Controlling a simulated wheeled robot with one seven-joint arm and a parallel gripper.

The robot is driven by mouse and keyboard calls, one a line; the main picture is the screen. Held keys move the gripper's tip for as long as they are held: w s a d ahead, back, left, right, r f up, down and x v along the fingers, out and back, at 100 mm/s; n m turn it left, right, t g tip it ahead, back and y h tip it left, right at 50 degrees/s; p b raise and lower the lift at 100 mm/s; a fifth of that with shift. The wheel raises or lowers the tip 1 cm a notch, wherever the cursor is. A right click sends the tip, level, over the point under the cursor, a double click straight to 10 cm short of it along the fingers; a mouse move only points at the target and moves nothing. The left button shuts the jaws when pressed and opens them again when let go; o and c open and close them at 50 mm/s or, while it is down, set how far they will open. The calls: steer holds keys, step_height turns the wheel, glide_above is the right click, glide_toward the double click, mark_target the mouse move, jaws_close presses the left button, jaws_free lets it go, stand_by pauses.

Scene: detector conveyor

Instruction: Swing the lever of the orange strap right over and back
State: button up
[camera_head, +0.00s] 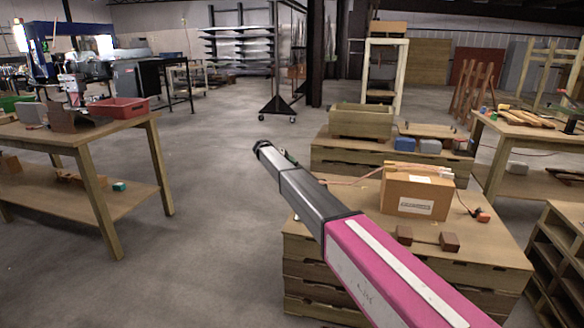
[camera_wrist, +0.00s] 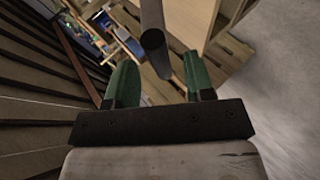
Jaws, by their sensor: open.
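A small orange piece (camera_head: 482,215) with a dark cord lies at the right of the plank-topped crate stack; it may be part of the orange strap, but its lever cannot be made out. A thin orange-tan band (camera_head: 350,181) runs left from the cardboard box. My gripper is mostly hidden behind my arm in the head view, with a bit of green showing. In the wrist view my gripper (camera_wrist: 159,58) has its two green fingers apart. A dark grey rod (camera_wrist: 154,42) ends between or just beyond the fingers; I cannot tell what it belongs to or whether it touches them.
A cardboard box (camera_head: 414,197) and a brown wooden two-block piece (camera_head: 428,238) sit on the crate stack (camera_head: 480,262). A wooden bin (camera_head: 361,121) stands behind. Workbenches flank both sides, the left with a red tray (camera_head: 118,107). The floor at left centre is clear.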

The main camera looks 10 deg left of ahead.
steer(key=v, duration=0.8)
steer(key=shift+a, duration=0.15)
steer(key=shift+r, duration=0.1)
